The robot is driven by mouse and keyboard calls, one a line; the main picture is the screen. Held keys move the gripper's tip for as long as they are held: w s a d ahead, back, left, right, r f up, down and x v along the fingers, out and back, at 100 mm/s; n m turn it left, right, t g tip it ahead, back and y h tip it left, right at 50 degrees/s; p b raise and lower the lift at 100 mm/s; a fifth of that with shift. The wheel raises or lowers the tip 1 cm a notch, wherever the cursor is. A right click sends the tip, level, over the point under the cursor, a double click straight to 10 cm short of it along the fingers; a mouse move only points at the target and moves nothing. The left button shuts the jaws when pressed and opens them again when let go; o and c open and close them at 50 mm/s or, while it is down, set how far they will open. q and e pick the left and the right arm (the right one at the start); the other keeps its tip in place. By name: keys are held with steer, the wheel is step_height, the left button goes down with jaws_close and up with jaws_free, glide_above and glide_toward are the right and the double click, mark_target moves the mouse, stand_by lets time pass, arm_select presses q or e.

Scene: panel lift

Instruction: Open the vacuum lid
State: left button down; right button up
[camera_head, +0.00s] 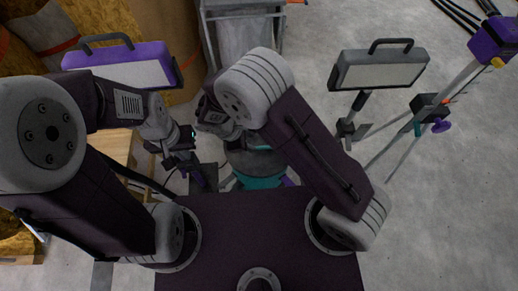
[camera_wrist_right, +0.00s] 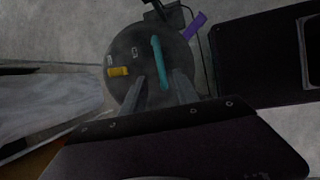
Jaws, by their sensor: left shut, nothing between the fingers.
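The vacuum (camera_head: 258,168) has a teal body and a dark grey top and stands on the floor beyond my body, partly hidden by my right arm. In the right wrist view its round grey lid (camera_wrist_right: 132,46) shows a teal handle (camera_wrist_right: 160,62), a yellow latch (camera_wrist_right: 118,71) and a purple part (camera_wrist_right: 196,25) at the rim. My right gripper (camera_wrist_right: 161,76) is open over the lid, with the handle showing between its fingers; I cannot tell if they touch it. My left gripper (camera_head: 197,174) is shut and empty, just left of the vacuum.
A purple work lamp (camera_head: 125,66) stands at the back left and a grey lamp (camera_head: 380,70) at the right. A tripod (camera_head: 430,105) and black cables (camera_head: 462,22) are farther right. A grey cart (camera_head: 243,35) stands behind. Bare concrete floor lies at the right.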

mark_target(261, 147)
steer(key=b+x, duration=0.2)
steer(key=x, duration=0.6)
steer(key=shift+f+b, duration=0.2)
steer(key=shift+b, duration=0.1)
steer(key=shift+c, duration=0.4)
jaws_close()
steer(key=shift+r, duration=0.1)
stand_by(0.4)
